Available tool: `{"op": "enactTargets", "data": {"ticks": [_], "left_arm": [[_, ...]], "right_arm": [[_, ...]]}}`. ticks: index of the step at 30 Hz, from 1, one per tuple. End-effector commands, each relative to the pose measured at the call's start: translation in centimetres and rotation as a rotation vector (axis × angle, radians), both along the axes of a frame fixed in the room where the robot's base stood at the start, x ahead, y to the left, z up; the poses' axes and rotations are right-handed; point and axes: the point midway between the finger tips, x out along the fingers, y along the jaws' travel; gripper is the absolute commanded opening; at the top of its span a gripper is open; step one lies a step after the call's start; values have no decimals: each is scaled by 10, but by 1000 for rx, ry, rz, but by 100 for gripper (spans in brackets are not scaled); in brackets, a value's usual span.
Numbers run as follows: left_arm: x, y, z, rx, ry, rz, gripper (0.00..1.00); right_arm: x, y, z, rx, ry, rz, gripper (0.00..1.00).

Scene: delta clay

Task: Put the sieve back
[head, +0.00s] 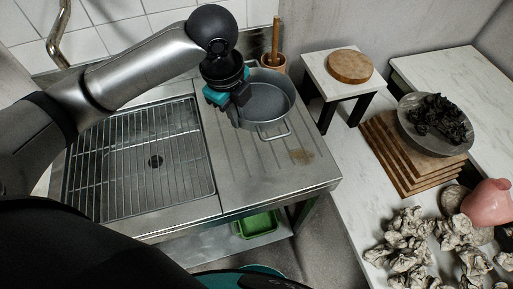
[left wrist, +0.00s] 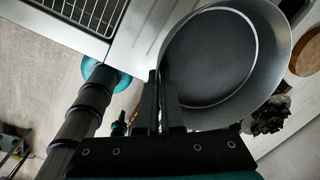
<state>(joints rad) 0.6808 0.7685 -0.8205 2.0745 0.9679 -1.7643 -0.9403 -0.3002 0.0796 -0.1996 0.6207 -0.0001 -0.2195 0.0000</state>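The sieve (head: 266,103) is a round, grey, pan-like vessel with a loop handle on its near side, over the ribbed steel drainboard. It also shows large in the left wrist view (left wrist: 210,57), its inside facing the camera; I cannot make out any mesh. My left gripper (head: 232,98) is at the sieve's left rim. In the left wrist view its two dark fingers (left wrist: 163,88) are close together with the rim between them. Whether the sieve rests on the drainboard or hangs just above it, I cannot tell. My right gripper is not in view.
A wire rack (head: 140,165) covers the sink at left. A wooden pot with a stick (head: 273,61) stands behind the sieve. A small white table (head: 325,72) holds a round board. The front drainboard (head: 255,185) is clear.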

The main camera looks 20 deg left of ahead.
Motion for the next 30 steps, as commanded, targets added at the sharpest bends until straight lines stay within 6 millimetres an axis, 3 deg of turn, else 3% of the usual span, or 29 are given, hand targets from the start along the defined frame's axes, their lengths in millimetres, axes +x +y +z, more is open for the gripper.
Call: {"op": "enactTargets", "data": {"ticks": [5,12,18,25,30], "left_arm": [[-1,0,-30,0,5,-14,0],[-1,0,-96,0,4,-12,0],[-1,0,-141,0,1,-12,0],[0,0,-161,0,-1,-13,0],[0,-1,-188,-1,1,-13,0]], "right_arm": [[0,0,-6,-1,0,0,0],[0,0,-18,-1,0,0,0],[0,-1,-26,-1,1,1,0],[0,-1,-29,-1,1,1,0],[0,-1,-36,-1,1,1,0]]}}
